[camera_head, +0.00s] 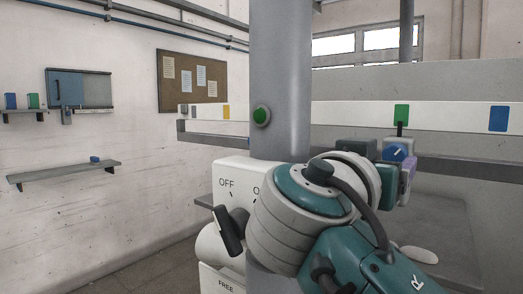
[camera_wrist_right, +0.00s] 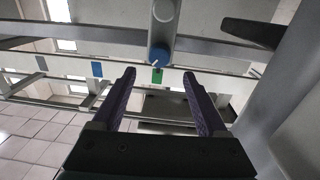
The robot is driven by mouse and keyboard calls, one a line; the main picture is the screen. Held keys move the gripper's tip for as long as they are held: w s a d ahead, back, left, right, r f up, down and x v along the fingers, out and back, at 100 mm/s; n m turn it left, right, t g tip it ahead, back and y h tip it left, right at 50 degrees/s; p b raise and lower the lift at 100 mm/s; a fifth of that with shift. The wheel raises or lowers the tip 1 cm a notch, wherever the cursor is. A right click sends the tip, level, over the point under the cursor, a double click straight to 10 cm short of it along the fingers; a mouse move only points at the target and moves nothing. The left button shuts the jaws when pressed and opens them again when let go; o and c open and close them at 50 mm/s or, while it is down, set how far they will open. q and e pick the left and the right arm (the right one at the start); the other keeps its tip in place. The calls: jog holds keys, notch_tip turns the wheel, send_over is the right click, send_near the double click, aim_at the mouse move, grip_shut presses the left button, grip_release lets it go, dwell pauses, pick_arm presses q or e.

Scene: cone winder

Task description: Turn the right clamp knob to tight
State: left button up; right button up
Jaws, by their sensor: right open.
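A round blue knob (camera_head: 397,152) with a white pointer line sits on a grey mount, below a green plate (camera_head: 401,113) on the white rail. In the right wrist view the blue knob (camera_wrist_right: 159,53) is ahead, centred between the fingertips. My right gripper (camera_wrist_right: 159,72) is open, with its two purple fingers apart and nothing between them. In the head view the right gripper (camera_head: 407,174) is partly hidden behind my teal wrist, close beside the knob. Contact with the knob cannot be told. No tight marking is readable. My left gripper is not in view.
A white box (camera_head: 227,177) marked OFF, with a black lever (camera_head: 230,230), stands left of my right arm. A blue plate (camera_head: 498,118) is farther right on the rail.

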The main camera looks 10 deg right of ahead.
aim_at(392, 155)
jog(key=p+x, duration=0.2)
jog(key=x, duration=0.4)
jog(key=shift+r+p, duration=0.15)
jog(key=shift+p, duration=0.2)
jog(key=shift+w+d, duration=0.4)
jog(key=shift+d, duration=0.15)
jog(key=shift+c, duration=0.3)
jog(key=c, duration=0.3)
grip_shut()
